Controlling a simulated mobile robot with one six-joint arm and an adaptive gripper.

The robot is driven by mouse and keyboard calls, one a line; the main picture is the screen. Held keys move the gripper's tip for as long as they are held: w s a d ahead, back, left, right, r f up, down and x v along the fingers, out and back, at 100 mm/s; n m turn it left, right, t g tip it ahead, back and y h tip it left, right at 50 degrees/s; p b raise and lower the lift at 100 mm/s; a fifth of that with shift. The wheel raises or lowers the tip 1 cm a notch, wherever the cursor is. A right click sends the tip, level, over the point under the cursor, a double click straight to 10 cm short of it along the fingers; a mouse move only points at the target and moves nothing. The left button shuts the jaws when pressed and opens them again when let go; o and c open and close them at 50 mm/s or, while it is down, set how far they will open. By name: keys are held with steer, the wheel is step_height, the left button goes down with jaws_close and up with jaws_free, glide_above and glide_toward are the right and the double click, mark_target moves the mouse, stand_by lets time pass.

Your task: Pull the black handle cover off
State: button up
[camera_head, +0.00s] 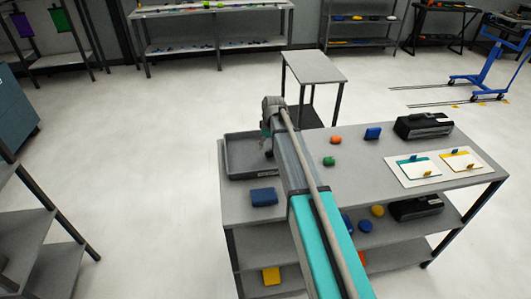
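My arm reaches forward from the bottom of the view over the grey workbench (375,172). My gripper (267,145) is at the arm's far end, above the right part of a grey tray (235,157). It is small and partly hidden by my own arm, so I cannot tell whether it is open or shut or holds anything. I cannot make out a black handle cover for certain. A black box-like thing (424,125) lies at the bench's back right, well apart from my gripper.
A blue block (264,196) lies in front of the tray. Red (336,139), green (329,161) and blue (373,133) pieces lie right of my arm. A white board (440,165) with two cards lies farther right. A small table (314,67) stands behind; open floor lies left.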

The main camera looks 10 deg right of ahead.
stand_by(0.8)
steer(key=shift+s, duration=0.2)
steer(key=s+m, duration=0.2)
steer(key=s, duration=0.7)
steer(key=s+m+g, duration=0.1)
steer(key=s+m, duration=0.1)
steer(key=s, duration=0.8)
steer(key=s+m+h, duration=0.1)
steer(key=s+m, duration=0.2)
steer(key=s, duration=0.6)
steer(key=shift+s+d+f, duration=0.1)
steer(key=shift+s+d, duration=0.2)
steer(key=shift+s, duration=0.05)
